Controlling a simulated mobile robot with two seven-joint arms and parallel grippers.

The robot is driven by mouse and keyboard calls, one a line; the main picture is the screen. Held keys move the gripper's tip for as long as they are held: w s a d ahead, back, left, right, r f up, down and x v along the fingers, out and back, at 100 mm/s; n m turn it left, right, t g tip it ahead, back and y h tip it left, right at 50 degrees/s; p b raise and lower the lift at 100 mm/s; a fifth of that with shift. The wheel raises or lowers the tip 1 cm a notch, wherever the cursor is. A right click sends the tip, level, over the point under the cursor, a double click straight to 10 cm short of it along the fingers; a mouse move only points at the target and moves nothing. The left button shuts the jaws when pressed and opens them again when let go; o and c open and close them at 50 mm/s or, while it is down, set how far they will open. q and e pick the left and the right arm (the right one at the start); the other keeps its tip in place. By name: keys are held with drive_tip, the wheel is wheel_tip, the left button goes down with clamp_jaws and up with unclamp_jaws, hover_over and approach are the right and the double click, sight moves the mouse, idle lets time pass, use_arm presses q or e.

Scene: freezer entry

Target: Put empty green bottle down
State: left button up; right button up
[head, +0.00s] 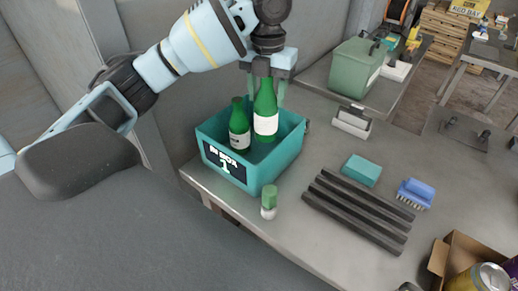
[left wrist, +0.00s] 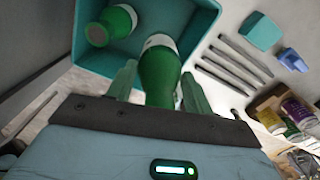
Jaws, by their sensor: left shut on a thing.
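A green bottle with a white label (head: 266,108) is held upright in my left gripper (head: 268,82), which comes down from above. The bottle is over or inside the teal box (head: 288,151); its base is hidden, so I cannot tell if it touches the floor. A second green bottle (head: 239,130) stands in the box to the left. In the left wrist view the held bottle (left wrist: 160,75) is between the two green fingers, and the other bottle (left wrist: 119,20) is at the box's upper left. The box (left wrist: 190,22) has a dark label on its front. My right gripper is not in view.
A small green-capped bottle (head: 269,201) stands in front of the box. Dark bars (head: 360,210), a teal block (head: 361,170) and a blue brush (head: 415,193) lie to the right. A cardboard box with cans (head: 440,262) is at lower right. A green bin (head: 356,70) stands behind.

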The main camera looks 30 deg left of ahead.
sight(265, 128)
use_arm(q)
drive_tip(key=shift+s, duration=0.15)
wheel_tip(265, 128, down, 5)
drive_tip(key=shift+f+b, duration=0.1)
drive_tip(key=shift+b, duration=0.25)
drive_tip(key=shift+f, duration=0.45)
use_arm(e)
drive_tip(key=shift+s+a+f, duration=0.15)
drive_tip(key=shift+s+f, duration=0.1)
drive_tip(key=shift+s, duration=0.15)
use_arm(q)
drive_tip(key=shift+f, duration=0.1)
wheel_tip(265, 128, down, 3)
drive_tip(key=shift+f, duration=0.25)
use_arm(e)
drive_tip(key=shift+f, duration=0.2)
use_arm(q)
drive_tip(key=shift+f, duration=0.15)
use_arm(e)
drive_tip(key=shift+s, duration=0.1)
use_arm(q)
drive_tip(key=o, duration=1.2)
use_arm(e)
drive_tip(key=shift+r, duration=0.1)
